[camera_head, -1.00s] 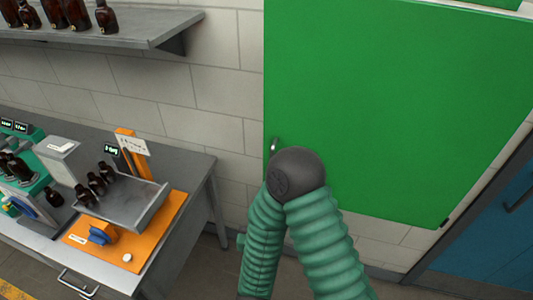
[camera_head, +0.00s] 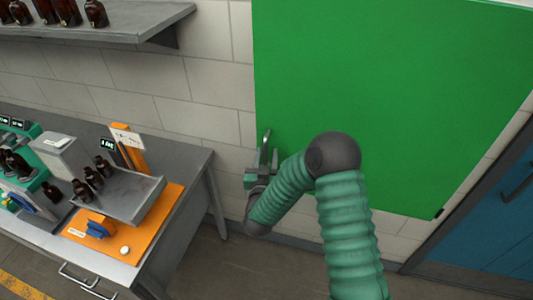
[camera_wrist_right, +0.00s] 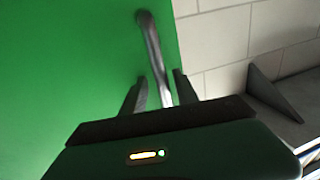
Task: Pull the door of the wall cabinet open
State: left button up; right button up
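The green door of the wall cabinet (camera_head: 390,90) fills the upper right of the head view and looks shut. Its upright metal handle (camera_head: 266,145) is at the lower left edge of the door. My right gripper (camera_head: 262,166) is at the lower part of the handle. In the right wrist view the handle (camera_wrist_right: 151,45) runs down between the two open fingers of the right gripper (camera_wrist_right: 160,88), with a gap visible at the fingers. Whether a finger touches the handle I cannot tell. My left gripper is not in view.
A grey wall shelf (camera_head: 110,27) with several amber bottles is at the upper left. A bench (camera_head: 195,165) with an orange-based station (camera_head: 155,225) and more bottles stands at the left. A blue door (camera_head: 500,220) is at the lower right.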

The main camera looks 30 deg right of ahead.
jog(key=shift+w+d+f, duration=0.1)
jog(key=shift+w, duration=0.05)
jog(key=shift+c, duration=0.2)
jog(key=shift+a+r, duration=0.2)
jog(key=shift+a, duration=0.35)
grip_shut()
jog(key=shift+d, duration=0.2)
dwell(0.3)
